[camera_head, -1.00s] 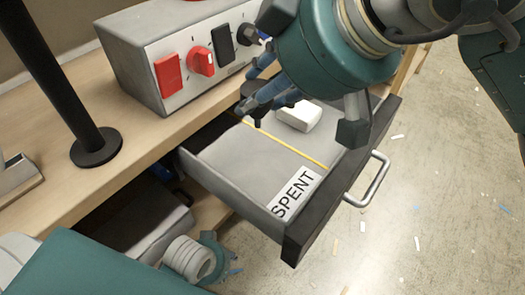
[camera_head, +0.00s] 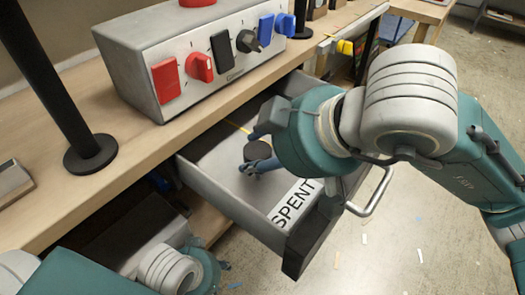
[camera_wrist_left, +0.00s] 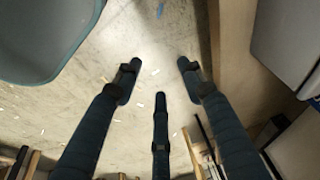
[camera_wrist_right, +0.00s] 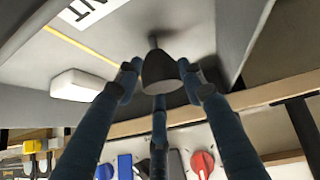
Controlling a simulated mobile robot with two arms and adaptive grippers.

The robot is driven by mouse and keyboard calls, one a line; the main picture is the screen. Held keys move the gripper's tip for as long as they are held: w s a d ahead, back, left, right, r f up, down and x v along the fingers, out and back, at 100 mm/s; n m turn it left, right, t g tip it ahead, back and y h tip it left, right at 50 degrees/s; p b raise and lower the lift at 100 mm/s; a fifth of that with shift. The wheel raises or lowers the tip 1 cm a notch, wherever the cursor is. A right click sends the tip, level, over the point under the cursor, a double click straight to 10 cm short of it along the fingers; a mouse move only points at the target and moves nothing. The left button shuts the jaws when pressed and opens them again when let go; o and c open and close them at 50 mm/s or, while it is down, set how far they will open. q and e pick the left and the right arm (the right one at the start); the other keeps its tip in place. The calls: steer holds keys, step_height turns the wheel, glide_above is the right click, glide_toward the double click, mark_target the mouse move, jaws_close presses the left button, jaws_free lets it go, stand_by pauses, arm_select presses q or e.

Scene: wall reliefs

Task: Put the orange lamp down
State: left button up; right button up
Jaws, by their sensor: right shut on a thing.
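My right gripper (camera_head: 258,160) is over the open drawer marked SPENT (camera_head: 230,190). In the right wrist view its fingers (camera_wrist_right: 158,78) are shut around a dark grey, cone-shaped thing (camera_wrist_right: 163,76) with a thin tip pointing at the drawer floor. Its dark round end (camera_head: 257,151) shows in the head view. I cannot tell whether the tip touches the floor. No orange shows on it, and no other lamp is in view. My left gripper (camera_wrist_left: 158,85) is open and empty, low over the floor beside the bench.
A grey control box (camera_head: 190,65) with red, black and blue switches stands on the bench (camera_head: 130,165). A black post (camera_head: 65,90) stands at left. The drawer handle (camera_head: 375,190) juts out.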

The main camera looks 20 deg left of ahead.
steer(key=shift+f, duration=0.15)
steer(key=o, duration=1.3)
arm_select(q)
steer(key=shift+f, duration=0.2)
arm_select(e)
steer(key=shift+d+r, duration=0.1)
steer(key=shift+r, duration=0.3)
arm_select(q)
steer(key=p+x, duration=0.1)
steer(key=x, duration=0.3)
steer(key=shift+d+f, duration=0.1)
steer(key=shift+f, duration=0.3)
arm_select(e)
steer(key=v, duration=1.1)
steer(key=shift+s+d+r, duration=0.1)
steer(key=shift+d+r, duration=0.1)
